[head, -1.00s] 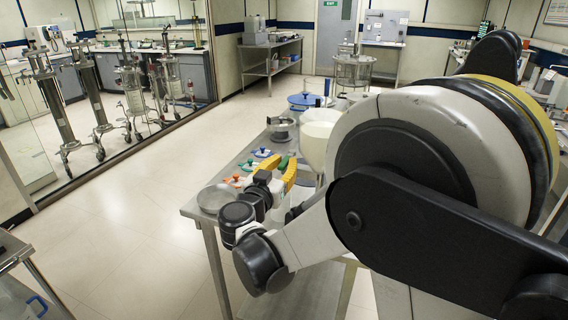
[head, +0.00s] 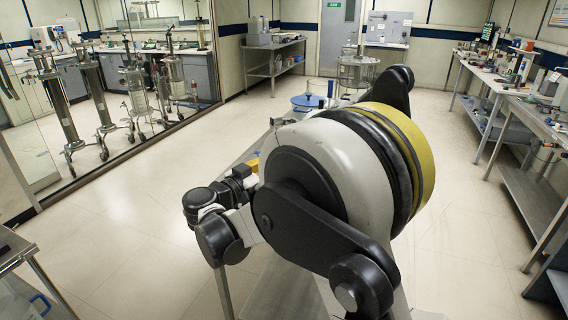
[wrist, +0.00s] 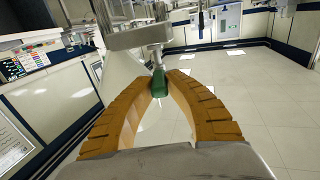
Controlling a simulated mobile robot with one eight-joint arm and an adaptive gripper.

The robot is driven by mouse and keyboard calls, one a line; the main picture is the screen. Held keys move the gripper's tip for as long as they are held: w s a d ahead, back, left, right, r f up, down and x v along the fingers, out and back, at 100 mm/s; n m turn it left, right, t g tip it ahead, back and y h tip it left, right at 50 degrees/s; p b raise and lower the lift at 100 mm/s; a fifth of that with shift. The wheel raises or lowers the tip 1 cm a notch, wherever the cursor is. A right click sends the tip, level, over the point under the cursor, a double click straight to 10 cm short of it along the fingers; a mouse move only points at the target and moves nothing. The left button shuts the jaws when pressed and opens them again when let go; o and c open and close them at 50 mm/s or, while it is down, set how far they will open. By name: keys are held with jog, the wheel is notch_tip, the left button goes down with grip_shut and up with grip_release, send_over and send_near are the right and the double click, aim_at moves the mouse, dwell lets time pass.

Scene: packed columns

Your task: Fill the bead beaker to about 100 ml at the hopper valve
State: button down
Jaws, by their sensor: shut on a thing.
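My gripper (wrist: 158,76) shows in the wrist view with its two ribbed orange fingers bowed around a small green handle (wrist: 158,85). The fingertips are shut on the green handle, which sits at the end of a metal stem (wrist: 155,55). A pale, cone-like surface (wrist: 122,68), possibly the hopper, is just left of the stem. Metal cylindrical parts (wrist: 125,36) are above it. In the head view my arm hides most of the gripper and the work table. I cannot make out the bead beaker or any bead level.
A blue round lid-like thing (head: 308,102) shows beyond my arm in the head view. A side table (head: 272,60) stands at the back, and long benches (head: 500,78) line the right. The floor left of my arm is clear.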

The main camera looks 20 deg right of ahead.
jog(key=shift+w+a+m+g+h+p, duration=0.2)
jog(key=shift+w+m+g+h, duration=0.25)
jog(key=shift+m+g, duration=0.4)
jog(key=shift+w+a+m+g+h+p, duration=0.2)
jog(key=shift+m+g+h, duration=0.35)
jog(key=shift+g, duration=0.5)
jog(key=shift+w, duration=0.1)
jog(key=c, duration=1.3)
grip_release()
jog(key=shift+d, duration=0.15)
jog(key=shift+c, duration=0.2)
jog(key=v, duration=1.2)
